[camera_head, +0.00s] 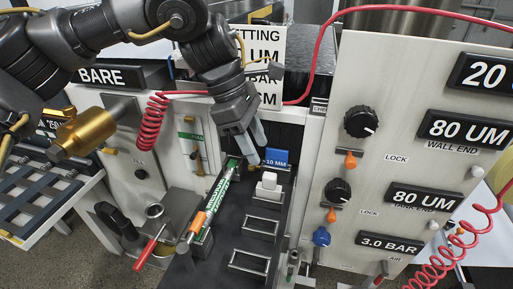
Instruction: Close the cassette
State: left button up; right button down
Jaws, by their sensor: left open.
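My left gripper (255,143) reaches down from the top of the view, above the back part of a black panel (215,265). Its pale fingers are open, with nothing seen held between them. Just below and left of the fingers lies a long, narrow green-and-white labelled part with an orange end (212,203), slanting toward the front. I cannot tell for sure which part is the cassette, or how far it is open. A blue "10 MM" block (277,158) and a white block (268,183) stand to the right of the fingers. My right gripper is not in view.
A grey control panel (385,60) with black knobs and labels stands at right. A red-handled lever (148,254) sticks out at front left. Red coiled hoses hang at left (150,130) and right (465,240). A brass cylinder (75,132) is at left.

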aim_at(242, 246)
jog(key=k, duration=2)
